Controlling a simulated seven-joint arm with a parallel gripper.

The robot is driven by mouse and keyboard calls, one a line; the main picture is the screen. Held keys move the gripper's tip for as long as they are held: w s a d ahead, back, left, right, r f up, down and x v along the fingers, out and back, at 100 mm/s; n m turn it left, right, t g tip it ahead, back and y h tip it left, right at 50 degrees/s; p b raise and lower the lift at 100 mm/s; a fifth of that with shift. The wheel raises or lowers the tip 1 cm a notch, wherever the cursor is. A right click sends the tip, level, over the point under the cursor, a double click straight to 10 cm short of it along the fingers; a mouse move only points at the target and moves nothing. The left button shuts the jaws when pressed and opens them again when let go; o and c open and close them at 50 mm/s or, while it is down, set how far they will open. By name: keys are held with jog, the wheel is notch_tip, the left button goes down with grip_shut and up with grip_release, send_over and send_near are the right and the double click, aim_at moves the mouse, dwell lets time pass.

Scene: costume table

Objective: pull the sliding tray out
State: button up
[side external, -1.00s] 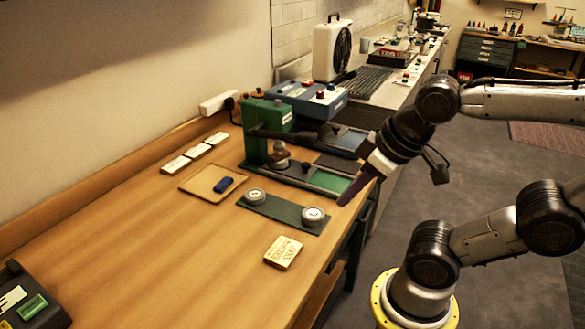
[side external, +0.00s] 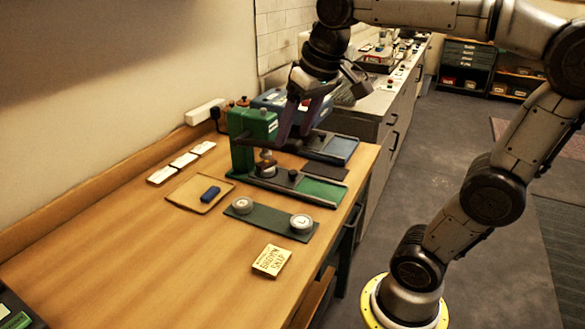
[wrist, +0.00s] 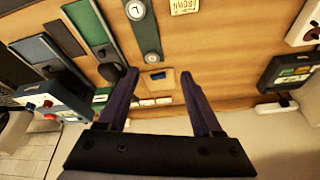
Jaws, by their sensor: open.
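A green press (side external: 250,138) stands at the back of the table, with a long green-topped tray (side external: 322,188) in dark rails running from its foot toward the front edge. A blue press (side external: 270,100) stands behind it, with a similar blue-topped tray (side external: 337,148). I cannot tell which tray slides. In the wrist view the green tray (wrist: 88,22) and blue tray (wrist: 35,48) lie left of my fingers. My gripper (side external: 292,138) is open with its purple fingers pointing down, close to the presses; no tray is between them. In the wrist view my gripper (wrist: 160,75) frames open space above the table.
A dark green strip (side external: 268,217) with two round weights lies in front of the green press. A tan tray (side external: 185,193) holds a blue block (side external: 210,194). A lettered card (side external: 271,260) and several white labels lie on the wood. The left tabletop is largely clear.

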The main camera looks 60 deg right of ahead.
jog(key=w+d+m, duration=0.1)
jog(key=w+d, duration=0.2)
jog(key=w+d+f+m+g, duration=0.1)
jog(key=w+d, duration=0.2)
jog(key=d, duration=0.1)
jog(key=w+d+f+m+g, duration=0.1)
jog(key=w+d, duration=0.3)
jog(key=shift+d, duration=0.15)
jog(key=w+d+f+m+g, duration=0.1)
jog(key=w+d+f, duration=0.1)
jog(key=d+f, duration=0.3)
jog(key=m+g, duration=0.1)
jog(key=m, duration=0.1)
send_over(293, 171)
notch_tip(293, 171, down, 4)
jog(key=shift+y, duration=0.4)
notch_tip(293, 171, down, 13)
jog(key=shift+a+f, duration=0.1)
jog(key=shift+f, duration=0.1)
jog(key=shift+c, duration=0.2)
grip_shut()
jog(key=shift+r, duration=0.1)
